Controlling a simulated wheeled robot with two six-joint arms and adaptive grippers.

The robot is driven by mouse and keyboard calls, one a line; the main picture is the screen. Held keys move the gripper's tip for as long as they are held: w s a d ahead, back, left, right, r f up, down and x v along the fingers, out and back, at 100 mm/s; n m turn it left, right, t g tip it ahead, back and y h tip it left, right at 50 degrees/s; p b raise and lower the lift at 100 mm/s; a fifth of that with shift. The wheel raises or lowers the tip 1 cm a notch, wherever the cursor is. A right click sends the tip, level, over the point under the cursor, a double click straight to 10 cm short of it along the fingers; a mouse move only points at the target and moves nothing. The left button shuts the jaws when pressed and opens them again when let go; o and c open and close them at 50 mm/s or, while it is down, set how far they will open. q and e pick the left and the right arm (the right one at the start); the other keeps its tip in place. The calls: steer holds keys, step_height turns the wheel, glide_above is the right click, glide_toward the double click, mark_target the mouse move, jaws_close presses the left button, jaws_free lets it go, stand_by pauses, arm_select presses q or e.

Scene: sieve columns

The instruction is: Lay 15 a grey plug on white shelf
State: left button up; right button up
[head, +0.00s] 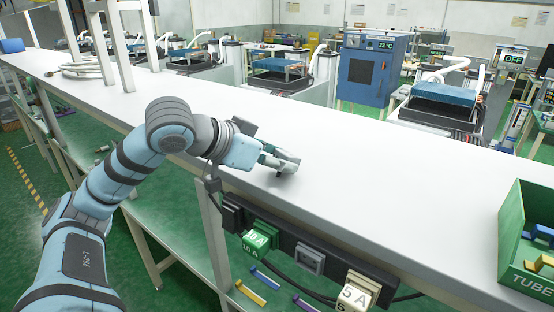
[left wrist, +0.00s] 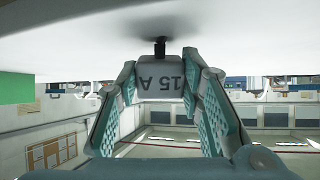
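The grey plug, marked 15 A, shows in the left wrist view (left wrist: 158,82) between the fingertips of my left gripper (left wrist: 160,85). Both fingers press against its sides. A short dark part of the plug points at the white shelf surface (left wrist: 80,35) and appears to meet it; exact contact is hard to tell. In the head view my left gripper (head: 284,161) is low over the middle of the white shelf (head: 340,165), and its fingers mostly hide the plug. My right gripper is in neither view.
A dark socket strip on the shelf's front side holds a green 10 A plug (head: 260,238) and a white 5 A plug (head: 357,292), with an empty grey socket (head: 311,260) between. A green box (head: 530,225) stands at right. The shelf around my gripper is clear.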

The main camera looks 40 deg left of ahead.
arm_select(q)
steer(key=o, duration=0.5)
steer(key=shift+o, duration=0.2)
